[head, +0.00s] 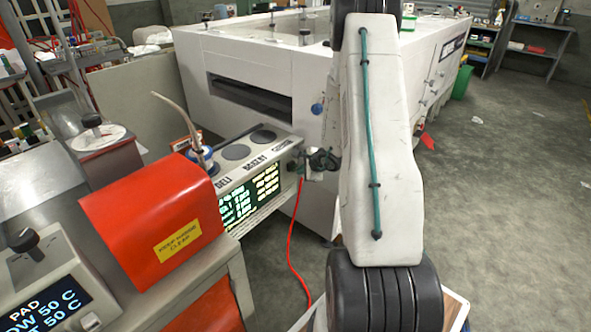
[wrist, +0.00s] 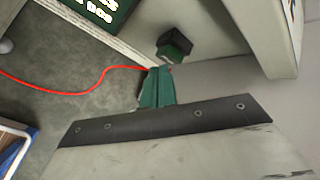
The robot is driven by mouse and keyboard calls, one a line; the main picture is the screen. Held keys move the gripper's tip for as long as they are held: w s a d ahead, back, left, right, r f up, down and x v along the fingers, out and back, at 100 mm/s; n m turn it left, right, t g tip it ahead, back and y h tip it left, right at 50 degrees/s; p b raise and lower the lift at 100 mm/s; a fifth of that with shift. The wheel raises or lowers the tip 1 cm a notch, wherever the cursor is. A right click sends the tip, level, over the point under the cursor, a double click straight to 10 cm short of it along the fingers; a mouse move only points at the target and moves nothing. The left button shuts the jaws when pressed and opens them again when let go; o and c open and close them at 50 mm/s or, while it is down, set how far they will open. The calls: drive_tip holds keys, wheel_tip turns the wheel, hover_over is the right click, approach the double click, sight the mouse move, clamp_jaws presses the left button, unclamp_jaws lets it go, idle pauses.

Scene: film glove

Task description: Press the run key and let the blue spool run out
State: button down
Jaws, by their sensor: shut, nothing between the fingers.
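A grey counter unit (head: 262,147) with a lit green-text display (head: 250,195) stands left of my arm in the head view. A small blue-and-white round piece (head: 200,156), perhaps the blue spool, sits on its top at the left end, by a bent grey tube. My gripper (head: 303,168) is at the unit's right end, partly hidden by my arm. In the wrist view, my gripper's green fingertips (wrist: 156,88) are together and empty. A dark block with a green face (wrist: 173,46), perhaps the run key, is just beyond them; a small gap seems to show.
A red cable (head: 291,240) hangs below the unit and crosses the wrist view (wrist: 75,90). An orange-red cover (head: 150,215) with a yellow label stands at left. A large white machine (head: 265,65) is behind. Open floor (head: 500,180) lies right.

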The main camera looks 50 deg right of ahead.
drive_tip(key=shift+w, duration=0.45)
idle(0.5)
drive_tip(key=shift+s, duration=0.85)
drive_tip(key=shift+s, duration=0.1)
drive_tip(key=s, duration=0.4)
drive_tip(key=shift+s+d, duration=0.25)
drive_tip(key=shift+s, duration=0.15)
idle(0.7)
